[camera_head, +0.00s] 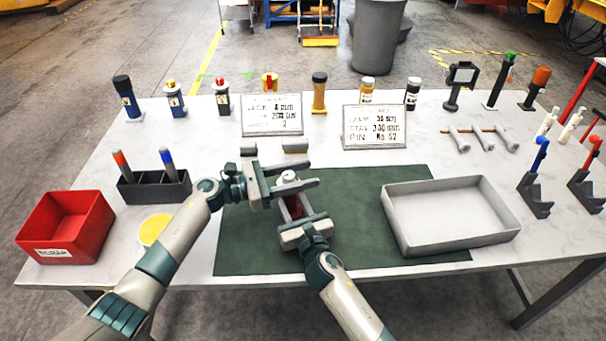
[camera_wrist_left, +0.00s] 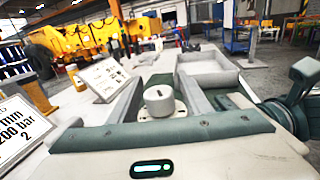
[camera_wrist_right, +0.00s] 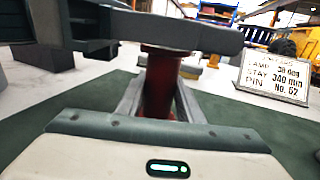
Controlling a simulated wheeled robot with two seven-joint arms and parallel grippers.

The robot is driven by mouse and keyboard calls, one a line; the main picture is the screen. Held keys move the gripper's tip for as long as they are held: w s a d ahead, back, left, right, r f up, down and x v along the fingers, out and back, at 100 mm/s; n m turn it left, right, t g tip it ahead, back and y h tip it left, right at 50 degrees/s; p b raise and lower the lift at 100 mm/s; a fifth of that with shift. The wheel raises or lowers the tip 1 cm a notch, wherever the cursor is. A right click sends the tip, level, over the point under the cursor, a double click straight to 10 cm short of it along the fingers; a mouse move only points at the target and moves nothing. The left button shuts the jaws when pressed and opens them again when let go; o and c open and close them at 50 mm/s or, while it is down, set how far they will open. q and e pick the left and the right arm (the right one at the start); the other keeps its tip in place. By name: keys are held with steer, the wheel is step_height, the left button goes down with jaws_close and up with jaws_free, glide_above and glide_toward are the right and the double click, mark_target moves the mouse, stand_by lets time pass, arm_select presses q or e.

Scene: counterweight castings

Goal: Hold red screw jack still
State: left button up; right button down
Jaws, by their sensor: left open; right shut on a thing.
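The red screw jack (camera_head: 294,208) stands upright on the dark green mat (camera_head: 352,245). Its red body (camera_wrist_right: 160,84) shows between my right fingers in the right wrist view. My right gripper (camera_head: 294,200) is shut on this body from the near side. The jack's pale round head with a slot (camera_wrist_left: 159,99) shows in the left wrist view. My left gripper (camera_head: 311,174) is open at head height, with one finger on each side of the head and gaps visible. The jack's base is mostly hidden by my right gripper.
A grey tray (camera_head: 450,246) lies right of my grippers. A red bin (camera_head: 65,250), a yellow disc (camera_head: 154,229) and a dark holder (camera_head: 153,190) are at left. Two signs (camera_head: 272,115) (camera_head: 374,127) and several bottles stand behind.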

arm_select(q)
steer(key=shift+d, duration=0.15)
steer(key=c, duration=1)
steer(key=shift+c, duration=0.2)
steer(key=shift+g, duration=0.3)
steer(key=shift+s+d+m+g+h, duration=0.15)
steer(key=shift+s+m+g, duration=0.1)
steer(key=shift+m+g, duration=0.9)
steer(key=shift+s+a+m+g+h, duration=0.2)
steer(key=shift+m+g, duration=0.55)
steer(key=shift+g, duration=0.8)
steer(key=shift+s+f+m+g, duration=0.1)
steer(key=shift+s+m+g, duration=0.15)
steer(key=shift+m+g, duration=0.4)
steer(key=shift+s+f+m+g, duration=0.1)
steer(key=shift+s+m+g, duration=0.2)
steer(key=shift+g, duration=0.55)
steer(key=shift+r, duration=0.1)
steer(key=o, duration=1)
steer(key=shift+o, duration=0.2)
steer(key=shift+m, duration=0.25)
